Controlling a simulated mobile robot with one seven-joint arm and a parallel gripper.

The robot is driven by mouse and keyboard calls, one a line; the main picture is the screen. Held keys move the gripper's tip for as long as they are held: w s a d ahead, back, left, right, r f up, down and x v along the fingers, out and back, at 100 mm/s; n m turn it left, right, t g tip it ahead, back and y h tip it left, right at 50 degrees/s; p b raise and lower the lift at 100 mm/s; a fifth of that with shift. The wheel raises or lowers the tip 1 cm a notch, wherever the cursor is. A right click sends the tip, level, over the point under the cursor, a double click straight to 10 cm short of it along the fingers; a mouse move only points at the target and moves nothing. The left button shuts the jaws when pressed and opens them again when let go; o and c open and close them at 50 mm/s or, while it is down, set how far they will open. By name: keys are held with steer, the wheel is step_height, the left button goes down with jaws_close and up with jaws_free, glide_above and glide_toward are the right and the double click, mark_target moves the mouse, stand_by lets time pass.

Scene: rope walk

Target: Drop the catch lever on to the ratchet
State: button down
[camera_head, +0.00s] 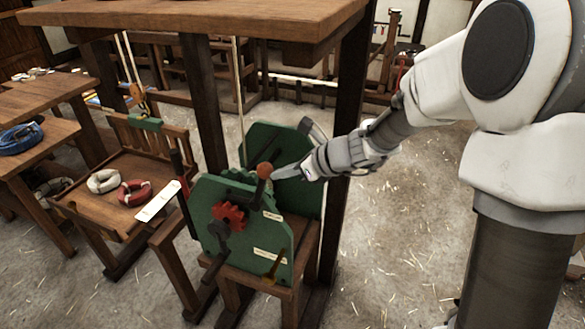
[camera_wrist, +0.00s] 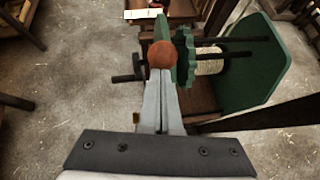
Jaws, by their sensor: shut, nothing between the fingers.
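The catch lever (camera_head: 258,190) stands roughly upright on the front green side plate of a winch, with a round orange-brown knob (camera_head: 264,171) on top. The red toothed wheel (camera_head: 229,216), which looks like the ratchet, sits on the same plate, left of and below the knob. My gripper (camera_head: 275,174) comes from the right with its tips close to the knob. In the wrist view the shut fingers (camera_wrist: 161,98) point at the knob (camera_wrist: 162,54), which shows just past their tips. Whether they touch it I cannot tell. The lever's lower end is not clear in the wrist view.
A dark crank (camera_head: 215,240) sticks out below the red wheel. A rope drum (camera_wrist: 208,60) lies between the green plates. A dark wooden post (camera_head: 345,130) stands close behind my gripper, and a tabletop (camera_head: 200,20) overhangs. A wooden bench (camera_head: 125,215) with rope coils stands left.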

mark_target(264, 168)
steer(key=shift+w+a+r+p, duration=0.1)
steer(key=shift+w+a+r, duration=0.2)
steer(key=shift+a, duration=0.4)
steer(key=shift+w+a+r+p, duration=0.2)
steer(key=shift+a+r, duration=0.1)
steer(key=shift+a, duration=0.4)
steer(key=shift+w+a+r+p, duration=0.1)
steer(key=shift+w+a+r, duration=0.2)
steer(key=shift+a, duration=0.4)
steer(key=shift+a+r, duration=0.1)
steer(key=shift+a, duration=0.05)
